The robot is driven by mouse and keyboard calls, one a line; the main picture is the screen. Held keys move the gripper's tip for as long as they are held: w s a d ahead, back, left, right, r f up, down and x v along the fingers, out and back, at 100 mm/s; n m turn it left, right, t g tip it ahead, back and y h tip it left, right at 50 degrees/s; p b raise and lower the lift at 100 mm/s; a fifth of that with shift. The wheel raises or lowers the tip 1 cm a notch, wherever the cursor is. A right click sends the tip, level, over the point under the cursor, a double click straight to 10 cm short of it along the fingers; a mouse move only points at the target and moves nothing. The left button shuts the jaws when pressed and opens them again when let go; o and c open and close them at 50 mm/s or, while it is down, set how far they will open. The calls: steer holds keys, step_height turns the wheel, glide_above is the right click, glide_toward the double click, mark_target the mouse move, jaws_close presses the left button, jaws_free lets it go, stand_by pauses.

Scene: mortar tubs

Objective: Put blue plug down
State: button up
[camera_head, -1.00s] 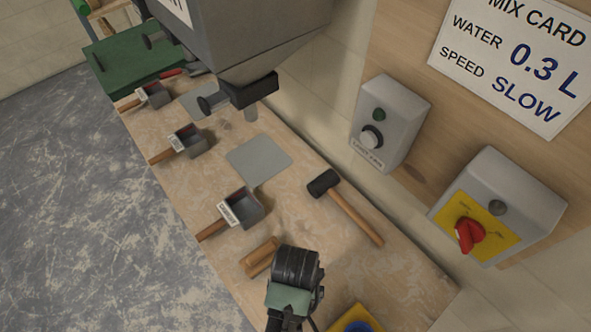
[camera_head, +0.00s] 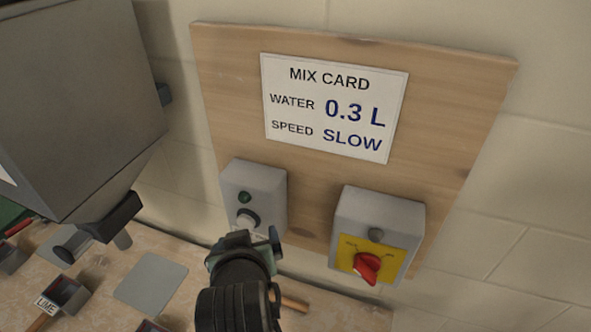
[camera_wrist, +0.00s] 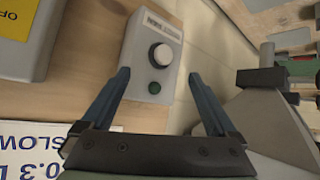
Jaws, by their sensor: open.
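My gripper (camera_head: 249,237) is in front of the left grey control box (camera_head: 257,189), which has a white knob (camera_head: 246,217) and a green button (camera_head: 244,197). In the wrist view my gripper (camera_wrist: 159,75) is open, with nothing between its two blue fingers. The same box (camera_wrist: 156,50) appears between and beyond the fingertips there, its knob facing me. I cannot tell the exact gap to the knob. No blue plug is visible in either current view.
The right grey box (camera_head: 378,218) carries a red switch (camera_head: 367,268) on a yellow plate. A mix card (camera_head: 334,105) hangs above on the wooden board (camera_head: 440,120). A grey hopper (camera_head: 75,100) stands left. The bench below holds a lime scoop (camera_head: 66,291) and a grey plate (camera_head: 151,284).

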steer(key=w+d+r+m+t, duration=0.1)
steer(key=w+r+t, duration=0.15)
steer(key=r, duration=0.65)
steer(key=w+d+r+t, duration=0.15)
steer(key=r+t, duration=0.25)
steer(key=r, duration=0.5)
steer(key=s+d+r+t, duration=0.2)
steer(key=s+r+t, duration=0.1)
steer(key=r, duration=0.6)
steer(key=s+d+r+m+t+h, duration=0.1)
steer(key=s+r+t, duration=0.3)
steer(key=r, duration=0.5)
steer(key=s+d+r+m+t, duration=0.1)
steer(key=s+d+r+t, duration=0.1)
steer(key=s+r, duration=0.5)
step_height(320, 180, up, 3)
steer(key=shift+d+r+t, duration=0.1)
steer(key=shift+d+t, duration=0.25)
steer(key=shift+t, duration=0.4)
